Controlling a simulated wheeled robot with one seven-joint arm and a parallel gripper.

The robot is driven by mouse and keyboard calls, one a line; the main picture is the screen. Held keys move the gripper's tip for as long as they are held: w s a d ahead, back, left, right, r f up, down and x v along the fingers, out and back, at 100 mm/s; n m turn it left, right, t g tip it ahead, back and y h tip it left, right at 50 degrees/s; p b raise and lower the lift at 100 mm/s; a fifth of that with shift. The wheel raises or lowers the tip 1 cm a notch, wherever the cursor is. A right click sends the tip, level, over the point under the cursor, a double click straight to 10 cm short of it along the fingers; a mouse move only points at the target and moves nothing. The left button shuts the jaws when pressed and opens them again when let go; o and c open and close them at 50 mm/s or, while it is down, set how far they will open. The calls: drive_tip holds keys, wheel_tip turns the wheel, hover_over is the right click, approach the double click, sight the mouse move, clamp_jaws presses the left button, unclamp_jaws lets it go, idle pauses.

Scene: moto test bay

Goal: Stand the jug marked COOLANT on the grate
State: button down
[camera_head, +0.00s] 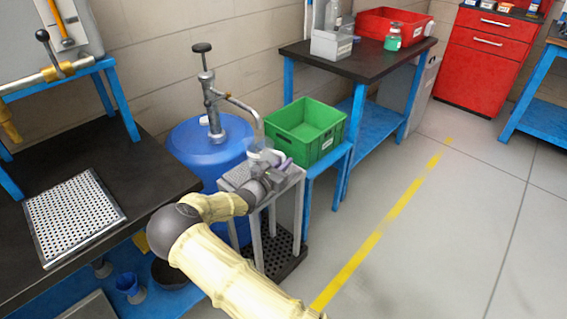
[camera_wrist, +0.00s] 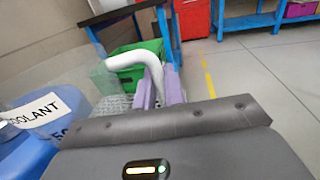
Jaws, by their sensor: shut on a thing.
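The clear jug (camera_head: 257,158) shows small and partly hidden by my gripper in the head view. In the wrist view its see-through wall (camera_wrist: 75,85) fills the left, with a white label reading "OOLANT" and a white curved handle (camera_wrist: 147,58). My gripper (camera_head: 282,163) is shut on the handle, its purple fingers (camera_wrist: 165,88) on either side. The jug is at the perforated grate (camera_head: 233,178) on top of a grey stand, below the pump spout. The grate also shows in the wrist view (camera_wrist: 113,103). I cannot tell whether the jug's base touches it.
A blue drum (camera_head: 200,140) with a hand pump (camera_head: 211,95) stands behind the grate. A green crate (camera_head: 308,130) is close on the right. Another perforated plate (camera_head: 75,215) lies on the left bench. The floor right of the yellow line (camera_head: 390,215) is clear.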

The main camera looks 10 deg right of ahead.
drive_tip(key=c, duration=1.4)
unclamp_jaws()
drive_tip(key=p+v, duration=0.1)
drive_tip(key=v, duration=1.6)
drive_tip(key=shift+a, duration=0.2)
drive_tip(key=shift+s+r, duration=0.1)
